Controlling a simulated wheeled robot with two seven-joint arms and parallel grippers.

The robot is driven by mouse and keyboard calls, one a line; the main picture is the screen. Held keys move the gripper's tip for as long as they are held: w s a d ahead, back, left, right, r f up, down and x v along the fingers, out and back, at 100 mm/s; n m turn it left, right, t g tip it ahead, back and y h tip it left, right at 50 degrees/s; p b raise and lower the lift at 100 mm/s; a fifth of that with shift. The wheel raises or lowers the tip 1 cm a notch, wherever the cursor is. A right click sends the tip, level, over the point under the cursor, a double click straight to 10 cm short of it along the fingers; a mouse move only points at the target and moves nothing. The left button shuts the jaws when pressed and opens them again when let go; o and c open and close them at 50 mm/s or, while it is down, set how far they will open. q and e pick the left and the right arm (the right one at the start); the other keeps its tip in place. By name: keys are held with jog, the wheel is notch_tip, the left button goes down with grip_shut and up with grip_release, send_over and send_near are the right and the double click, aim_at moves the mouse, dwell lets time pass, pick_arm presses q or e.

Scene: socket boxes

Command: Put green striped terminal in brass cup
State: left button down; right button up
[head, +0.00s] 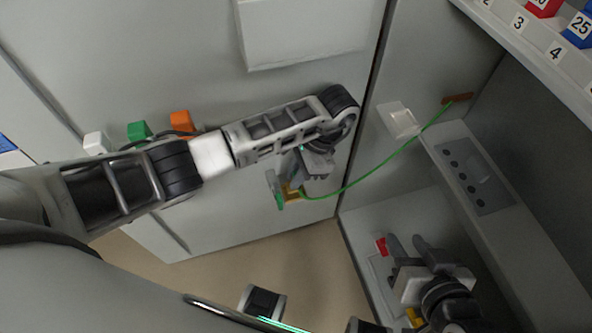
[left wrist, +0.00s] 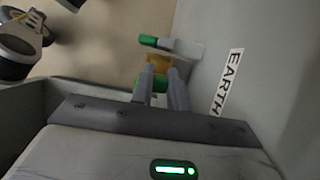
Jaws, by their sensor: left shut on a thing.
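My left gripper (head: 303,178) is shut at the cabinet wall, beside a small brass-yellow piece (head: 291,192) that looks like the brass cup. In the left wrist view the fingers (left wrist: 164,98) close around a green piece (left wrist: 138,82), apparently the green striped terminal; its stripes are not clear. The brass cup (left wrist: 158,64) shows just beyond the fingertips. I cannot tell whether the terminal is inside it or only against it. A green wire (head: 366,180) runs from here to the right. My right gripper (head: 408,242) is open, low at the right.
A green-tipped grey bracket (left wrist: 183,47) stands just past the cup, near the EARTH label (left wrist: 228,82). The wire ends at a brown-orange block (head: 457,98). Green (head: 139,130) and orange (head: 181,122) blocks sit left on the wall. A red piece (head: 381,246) is beside my right gripper.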

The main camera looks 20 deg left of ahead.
dwell(0.3)
pick_arm(q)
jog(key=shift+f, duration=0.75)
jog(key=shift+r, duration=0.1)
jog(key=shift+f, duration=0.25)
dwell(0.3)
